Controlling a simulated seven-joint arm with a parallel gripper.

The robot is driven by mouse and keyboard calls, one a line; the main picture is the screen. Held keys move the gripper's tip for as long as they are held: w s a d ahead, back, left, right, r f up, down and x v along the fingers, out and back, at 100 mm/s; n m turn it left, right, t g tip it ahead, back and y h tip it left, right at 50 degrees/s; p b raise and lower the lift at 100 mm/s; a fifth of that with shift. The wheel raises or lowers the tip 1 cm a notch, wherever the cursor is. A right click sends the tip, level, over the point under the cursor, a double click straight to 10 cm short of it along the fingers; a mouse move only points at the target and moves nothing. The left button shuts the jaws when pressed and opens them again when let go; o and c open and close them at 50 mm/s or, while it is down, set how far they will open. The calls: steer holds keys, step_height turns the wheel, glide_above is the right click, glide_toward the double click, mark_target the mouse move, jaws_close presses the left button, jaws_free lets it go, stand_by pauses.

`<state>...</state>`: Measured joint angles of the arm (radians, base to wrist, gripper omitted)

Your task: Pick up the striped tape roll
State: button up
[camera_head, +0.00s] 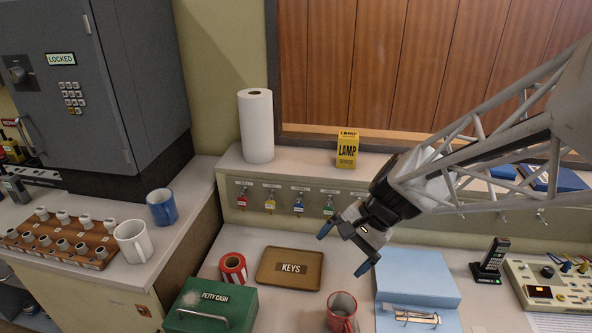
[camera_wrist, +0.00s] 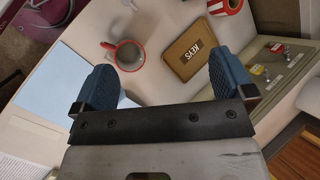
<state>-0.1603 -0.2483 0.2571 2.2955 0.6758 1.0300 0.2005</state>
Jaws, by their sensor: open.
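The striped tape roll (camera_head: 233,268), red and white, stands on the desk left of the brown KEYS tray (camera_head: 289,268). In the wrist view the striped tape roll (camera_wrist: 224,6) is at the top edge, partly cut off, beyond the KEYS tray (camera_wrist: 194,47). My gripper (camera_head: 342,251) is above the desk, to the right of the KEYS tray and apart from the roll. Its blue fingers are spread with nothing between them, and they also show in the wrist view (camera_wrist: 164,85).
A red mug (camera_head: 341,312) stands near the front, and a green petty cash box (camera_head: 211,308) is just in front of the roll. A light blue binder (camera_head: 418,277) lies at right. A shelf with a paper towel roll (camera_head: 257,126) and yellow lamp box (camera_head: 347,148) runs behind.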

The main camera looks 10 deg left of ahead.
steer(key=w+a+f+m+g+y, duration=0.1)
steer(key=w+a+f+m+y, duration=0.15)
steer(key=w+a+f, duration=0.35)
steer(key=w+a+f+m+g+y, duration=0.1)
steer(key=w+a+f+m+y, duration=0.2)
steer(key=a, duration=0.4)
steer(key=m+t+y, duration=0.1)
steer(key=m+y, duration=0.1)
steer(key=m, duration=0.3)
glide_toward(236, 265)
steer(key=s+r, duration=0.1)
steer(key=s+a+r, duration=0.1)
steer(key=shift+s+a+r+h, duration=0.1)
steer(key=shift+s+a+h, duration=0.15)
steer(key=shift+s, duration=0.05)
steer(key=shift+x, duration=1.25)
steer(key=shift+x, duration=2.6)
steer(key=shift+w, duration=0.1)
steer(key=shift+c, duration=0.5)
